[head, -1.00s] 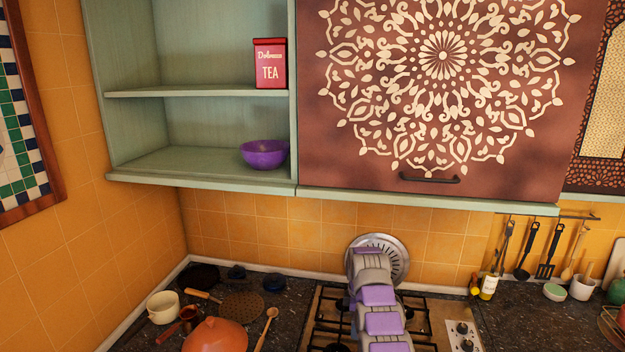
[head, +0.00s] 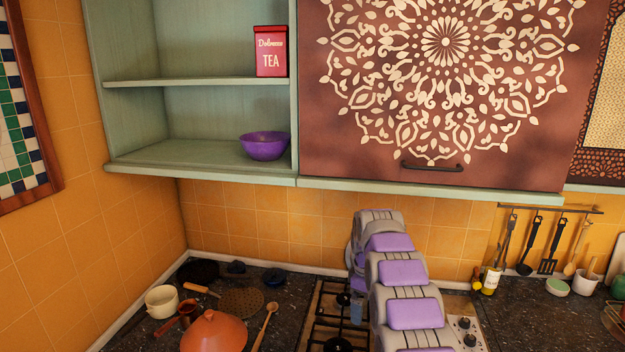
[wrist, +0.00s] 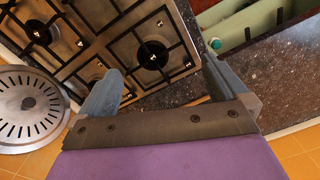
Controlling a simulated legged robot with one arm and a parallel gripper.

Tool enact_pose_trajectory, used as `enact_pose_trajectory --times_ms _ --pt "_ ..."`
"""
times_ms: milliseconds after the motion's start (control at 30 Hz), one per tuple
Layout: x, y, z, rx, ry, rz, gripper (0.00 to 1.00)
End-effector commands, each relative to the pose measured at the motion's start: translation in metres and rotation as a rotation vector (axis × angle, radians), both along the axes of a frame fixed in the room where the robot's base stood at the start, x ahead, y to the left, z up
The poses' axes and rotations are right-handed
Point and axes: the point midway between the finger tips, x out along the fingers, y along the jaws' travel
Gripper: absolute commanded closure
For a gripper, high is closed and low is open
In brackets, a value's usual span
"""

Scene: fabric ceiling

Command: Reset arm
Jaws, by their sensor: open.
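My gripper (wrist: 160,95) shows in the wrist view with its two fingers spread apart and nothing between them. It is above the counter beside the gas stove (wrist: 125,45).
A purple bowl (head: 264,146) and a red tea tin (head: 270,52) stand on the open green shelves. The patterned cabinet door (head: 440,90) is shut. An orange tagine (head: 214,332), a cream pot (head: 161,301) and a wooden spoon (head: 265,325) crowd the left counter. Utensils hang at right.

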Motion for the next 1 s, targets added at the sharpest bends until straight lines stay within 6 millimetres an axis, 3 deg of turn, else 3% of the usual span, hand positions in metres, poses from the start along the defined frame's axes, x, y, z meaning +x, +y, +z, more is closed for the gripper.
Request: enact_pose_trajectory --times_ms 200,500,800,1000 --pt "-0.047 0.000 0.030 -0.007 0.008 -0.131 0.00" --pt "-0.125 -0.001 0.057 -0.018 0.029 -0.312 0.00" --pt "-0.218 -0.001 0.066 -0.034 0.050 -0.491 0.00" --pt "-0.284 0.000 0.062 -0.044 0.061 -0.611 0.00"
